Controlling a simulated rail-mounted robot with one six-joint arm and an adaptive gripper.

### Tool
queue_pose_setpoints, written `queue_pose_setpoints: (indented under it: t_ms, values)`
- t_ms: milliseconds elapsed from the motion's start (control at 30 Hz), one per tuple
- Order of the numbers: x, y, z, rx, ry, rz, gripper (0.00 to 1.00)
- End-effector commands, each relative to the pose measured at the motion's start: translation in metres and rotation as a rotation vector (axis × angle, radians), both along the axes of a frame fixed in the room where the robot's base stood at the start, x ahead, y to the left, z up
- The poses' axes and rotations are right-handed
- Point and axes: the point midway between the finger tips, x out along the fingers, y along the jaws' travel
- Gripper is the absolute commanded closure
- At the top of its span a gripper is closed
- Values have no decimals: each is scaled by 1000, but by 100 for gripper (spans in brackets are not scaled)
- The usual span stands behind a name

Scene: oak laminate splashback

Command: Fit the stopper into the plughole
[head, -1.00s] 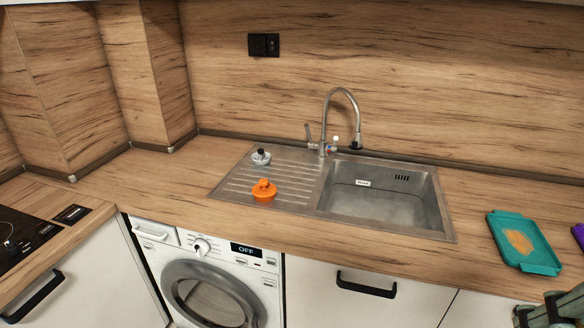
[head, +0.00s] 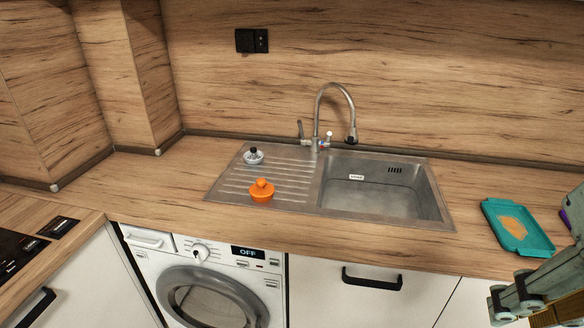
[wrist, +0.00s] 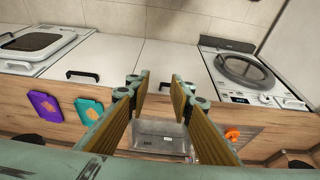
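An orange stopper-like piece with a knob (head: 262,191) sits on the ribbed drainboard (head: 226,187), left of the sink basin. A smaller silver piece with a black knob (head: 253,156) sits behind it. I cannot tell for sure which is the task's stopper. The steel basin (head: 375,205) is empty apart from a small white label; I cannot make out the plughole. My gripper (head: 514,300) is at the lower right, well apart from both pieces. In the wrist view my gripper (wrist: 159,88) is open and empty, with the orange piece (wrist: 232,134) beyond its fingers.
A tall curved tap (head: 318,120) stands behind the basin. A teal tray with an orange patch (head: 512,228) lies on the counter to the right, with a purple item (head: 565,219) beside it. The counter left of the drainboard is clear. A washing machine (head: 215,285) is below.

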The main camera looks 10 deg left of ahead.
Motion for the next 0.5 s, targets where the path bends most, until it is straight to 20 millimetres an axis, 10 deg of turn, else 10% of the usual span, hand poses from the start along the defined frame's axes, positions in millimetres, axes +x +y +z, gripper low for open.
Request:
queue_pose_setpoints:
  t_ms: [500]
  values:
    - [32, 9, 23, -11, 15, 75, 79]
